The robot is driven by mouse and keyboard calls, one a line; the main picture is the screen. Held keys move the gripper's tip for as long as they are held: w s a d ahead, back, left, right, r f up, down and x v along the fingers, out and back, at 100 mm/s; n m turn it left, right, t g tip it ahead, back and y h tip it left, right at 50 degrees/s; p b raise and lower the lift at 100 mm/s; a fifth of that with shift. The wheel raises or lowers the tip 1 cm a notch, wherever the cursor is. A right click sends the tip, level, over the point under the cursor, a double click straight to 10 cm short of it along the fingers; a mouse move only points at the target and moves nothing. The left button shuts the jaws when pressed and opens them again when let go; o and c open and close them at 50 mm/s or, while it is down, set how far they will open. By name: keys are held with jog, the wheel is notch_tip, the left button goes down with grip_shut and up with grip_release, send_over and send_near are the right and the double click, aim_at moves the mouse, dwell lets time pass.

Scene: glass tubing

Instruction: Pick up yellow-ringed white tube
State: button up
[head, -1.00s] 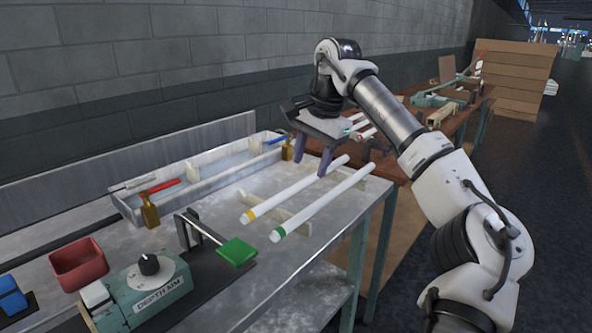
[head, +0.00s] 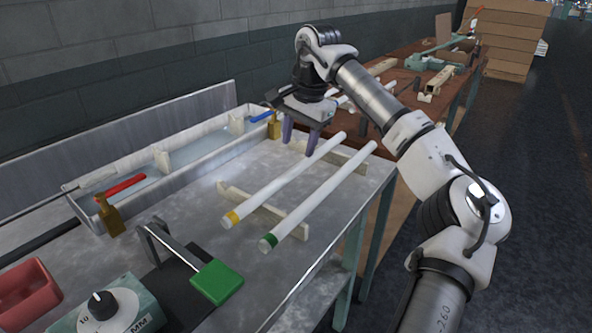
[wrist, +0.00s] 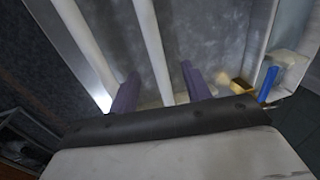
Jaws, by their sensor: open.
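The yellow-ringed white tube (head: 285,182) lies on pale notched supports on the metal bench, its yellow ring at the near end. The green-ringed white tube (head: 325,195) lies parallel to its right. My gripper (head: 300,143) is open, with purple fingers pointing down near the far part of the yellow-ringed tube. In the wrist view, the yellow-ringed tube (wrist: 152,45) runs between my two spread fingers (wrist: 160,88), apart from both. The other tube (wrist: 85,40) passes outside the left finger. The yellow ring is out of the wrist view. Finger height against the tube is hard to tell.
A long white trough (head: 165,165) with red and blue valve handles runs along the left. A green paddle (head: 217,281) and a dial box (head: 108,312) stand in front. A wooden table (head: 405,90) with parts lies beyond. Bare bench lies between trough and tubes.

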aim_at(295, 168)
jog(key=shift+a+f+p, duration=0.2)
jog(key=shift+a+f, duration=0.05)
jog(key=shift+f, duration=1.45)
jog(key=shift+a+f+p, duration=0.15)
jog(key=shift+a+f, duration=0.05)
jog(key=shift+f, duration=1.5)
grip_shut()
jog(key=shift+r, duration=0.1)
